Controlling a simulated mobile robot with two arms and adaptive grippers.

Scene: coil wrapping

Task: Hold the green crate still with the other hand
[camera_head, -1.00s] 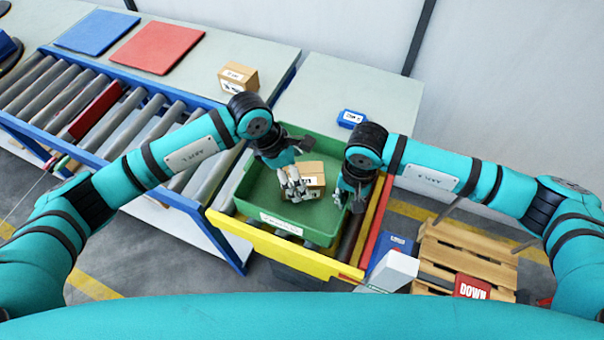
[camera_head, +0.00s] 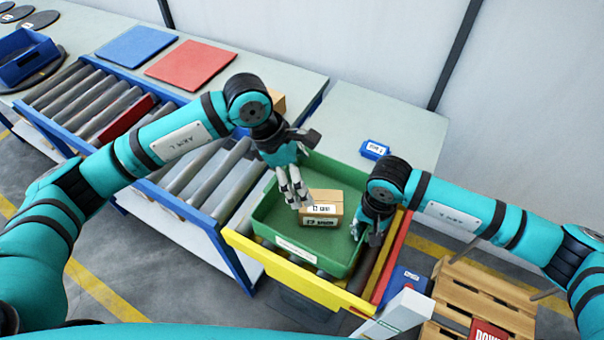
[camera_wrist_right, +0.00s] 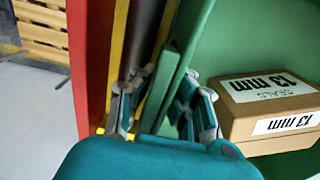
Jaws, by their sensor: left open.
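The green crate (camera_head: 268,216) sits on the yellow-edged end of the roller conveyor, with a small cardboard box (camera_head: 322,206) inside it. My left gripper (camera_head: 297,200) is open above the crate, its fingers pointing down at the box's left side; I cannot tell whether they touch it. My right gripper (camera_head: 366,232) is at the crate's right wall. In the right wrist view, its fingers (camera_wrist_right: 165,90) are on both sides of the crate's wall (camera_wrist_right: 168,85), their tips closed in on it. The box (camera_wrist_right: 270,105) lies right of them there.
A blue crate (camera_head: 30,58) stands far left. A wooden pallet (camera_head: 480,300) is on the floor at right.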

